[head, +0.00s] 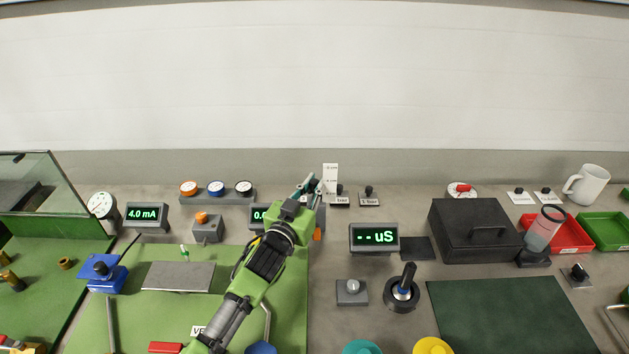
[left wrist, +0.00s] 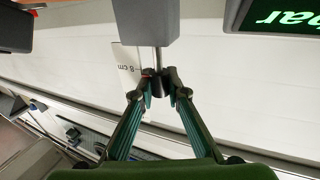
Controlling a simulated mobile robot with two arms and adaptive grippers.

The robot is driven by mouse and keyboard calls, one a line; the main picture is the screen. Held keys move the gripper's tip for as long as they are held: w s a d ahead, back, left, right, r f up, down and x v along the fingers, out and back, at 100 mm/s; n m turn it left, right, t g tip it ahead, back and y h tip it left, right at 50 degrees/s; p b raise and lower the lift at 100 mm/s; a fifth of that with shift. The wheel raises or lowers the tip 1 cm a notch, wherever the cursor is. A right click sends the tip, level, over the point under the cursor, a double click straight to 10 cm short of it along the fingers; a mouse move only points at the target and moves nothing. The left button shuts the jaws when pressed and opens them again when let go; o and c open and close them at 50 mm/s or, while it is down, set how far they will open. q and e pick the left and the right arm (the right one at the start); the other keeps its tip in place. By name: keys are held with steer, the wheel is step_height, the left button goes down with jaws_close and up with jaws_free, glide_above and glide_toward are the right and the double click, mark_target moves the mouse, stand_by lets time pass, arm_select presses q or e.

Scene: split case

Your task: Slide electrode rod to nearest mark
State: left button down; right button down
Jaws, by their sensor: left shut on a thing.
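My left gripper (head: 315,187) reaches to the back of the bench, beside an upright white scale card (head: 330,178). In the left wrist view, the fingers (left wrist: 158,88) are shut on a dark knob-like piece at the end of a thin metal rod (left wrist: 158,60). The rod runs into a grey block (left wrist: 148,22). The scale card (left wrist: 128,68) stands right behind the rod, with a "6 cm" mark near the fingertips. In the head view, the gripper and arm hide the rod. My right gripper is out of view.
A display (head: 374,237) reading "-- uS" stands right of my arm. Another display (head: 260,217) is partly hidden behind the arm. Small black-knobbed valves (head: 368,196) stand right of the scale card. A black case (head: 474,235) is further right.

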arm_select(q)
steer(key=shift+f, duration=0.5)
steer(key=c, duration=2)
jaws_free()
steer(key=shift+o, duration=0.2)
steer(key=shift+r, duration=0.1)
steer(key=v, duration=0.7)
steer(key=shift+s, duration=0.25)
steer(key=shift+a, duration=0.1)
